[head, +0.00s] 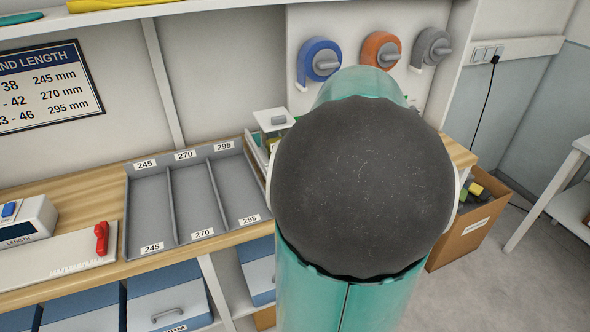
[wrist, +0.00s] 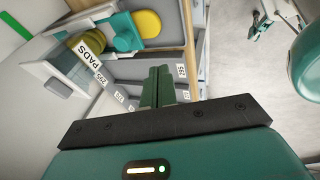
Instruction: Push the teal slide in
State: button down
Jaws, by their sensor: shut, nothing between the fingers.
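The teal slide (wrist: 126,32) shows at the upper left of the wrist view, at the front of a pale dispenser (wrist: 60,68) labelled PADS. A yellow round pad (wrist: 148,23) lies beside the slide, and darker yellow pads (wrist: 88,44) are stacked behind it. My gripper (wrist: 160,72) is shut and empty, with its green fingers together. In the picture its tips lie below and to the right of the slide, with a visible gap. In the head view my arm hides the gripper and the slide; only part of the dispenser (head: 270,121) seems to show at its left.
A grey tray (head: 171,207) with three lanes marked 245, 270 and 295 sits on the wooden bench (head: 95,208). A red-handled measuring board (head: 70,254) lies left. A cardboard box (head: 475,232) stands on the floor at right. Blue, orange and grey tape dispensers (head: 320,62) hang behind.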

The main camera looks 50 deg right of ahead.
jog(key=w+f+m, duration=0.1)
jog(key=f, duration=0.1)
jog(key=w+f+m+t, duration=0.1)
jog(key=f, duration=0.2)
jog(key=w+d+f+t, duration=0.1)
jog(key=f, duration=0.1)
jog(key=shift+w+f+m, duration=0.2)
jog(key=shift+w+m, duration=0.2)
jog(key=w, duration=0.1)
jog(key=d, duration=0.1)
jog(key=w+d, duration=0.1)
jog(key=shift+w+f, duration=0.25)
jog(key=shift+w, duration=0.1)
jog(key=shift+w+d, duration=0.3)
jog(key=shift+w, duration=0.1)
jog(key=w+d, duration=0.2)
jog(key=w, duration=0.1)
jog(key=shift+w, duration=0.2)
jog(key=shift+w+r, duration=0.1)
jog(key=shift+a, duration=0.1)
